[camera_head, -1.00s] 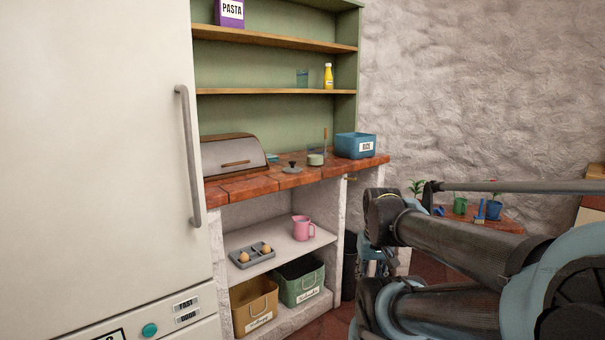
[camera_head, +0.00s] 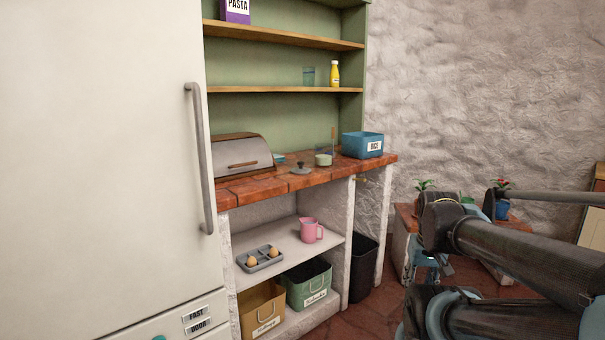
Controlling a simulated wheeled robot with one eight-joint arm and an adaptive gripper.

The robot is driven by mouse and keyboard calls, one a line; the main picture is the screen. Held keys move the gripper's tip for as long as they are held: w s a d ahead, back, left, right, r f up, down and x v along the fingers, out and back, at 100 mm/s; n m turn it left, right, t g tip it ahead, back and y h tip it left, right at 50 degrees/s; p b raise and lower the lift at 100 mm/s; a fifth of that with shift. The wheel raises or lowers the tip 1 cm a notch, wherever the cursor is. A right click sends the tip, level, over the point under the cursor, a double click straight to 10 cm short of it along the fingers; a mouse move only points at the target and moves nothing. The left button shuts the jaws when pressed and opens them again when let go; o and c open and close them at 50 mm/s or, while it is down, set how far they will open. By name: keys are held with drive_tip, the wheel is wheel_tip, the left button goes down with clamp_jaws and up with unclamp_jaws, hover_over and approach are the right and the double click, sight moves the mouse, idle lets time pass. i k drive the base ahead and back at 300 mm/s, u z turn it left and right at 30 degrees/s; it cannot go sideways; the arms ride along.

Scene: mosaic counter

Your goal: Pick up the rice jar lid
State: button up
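A small round grey lid with a dark knob (camera_head: 300,169) lies flat on the brick-red tiled counter (camera_head: 262,188), right of the bread box. It looks like the rice jar lid. My folded arm fills the lower right. What seems to be my gripper (camera_head: 430,265) hangs below its front joint, partly hidden, well right of the counter and apart from the lid. Its fingers are too unclear to tell open from shut.
A bread box (camera_head: 240,156) and a small pale green jar (camera_head: 323,160) flank the lid. A white fridge (camera_head: 100,150) closes off the left. Below are an egg tray (camera_head: 260,259), pink jug (camera_head: 311,231), bins and a black basket (camera_head: 362,268). A low plant table stands right.

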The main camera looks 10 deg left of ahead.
sight(300, 170)
drive_tip(key=u, duration=0.05)
drive_tip(key=i, duration=1)
drive_tip(key=z, duration=0.05)
